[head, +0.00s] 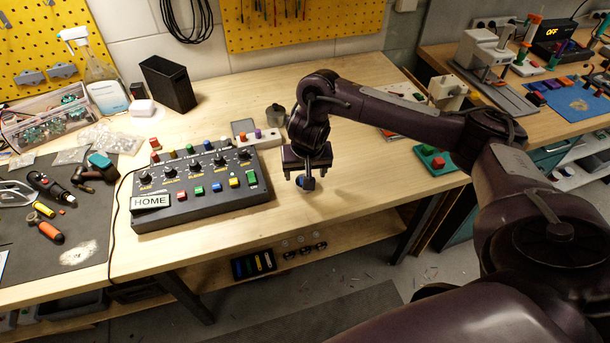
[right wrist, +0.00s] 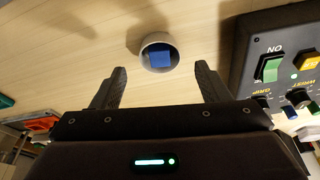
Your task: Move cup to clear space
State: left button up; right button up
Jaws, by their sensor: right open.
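A small grey cup (right wrist: 147,42) stands on the wooden bench, just beyond and between the fingertips in the right wrist view. A blue block (right wrist: 159,59) shows inside its mouth. In the head view the cup (head: 309,184) is mostly hidden under my right gripper (head: 307,174), with a bit of blue beside it. My right gripper (right wrist: 160,70) is open and empty and points down at the bench, right of the control box. The cup does not appear to be touched by either finger. My left gripper is not in view.
A black control box (head: 200,212) with knobs, coloured buttons and a HOME label (head: 150,201) sits left of the gripper. A power strip (head: 260,137) and a grey object (head: 276,114) lie behind. Bare wood (head: 355,180) is free to the right. A green tray (head: 437,160) stands near the right end.

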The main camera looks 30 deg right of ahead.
jog(key=p+v, duration=0.4)
jog(key=v, duration=0.3)
jog(key=shift+r, duration=0.4)
jog(key=shift+s+a, duration=0.1)
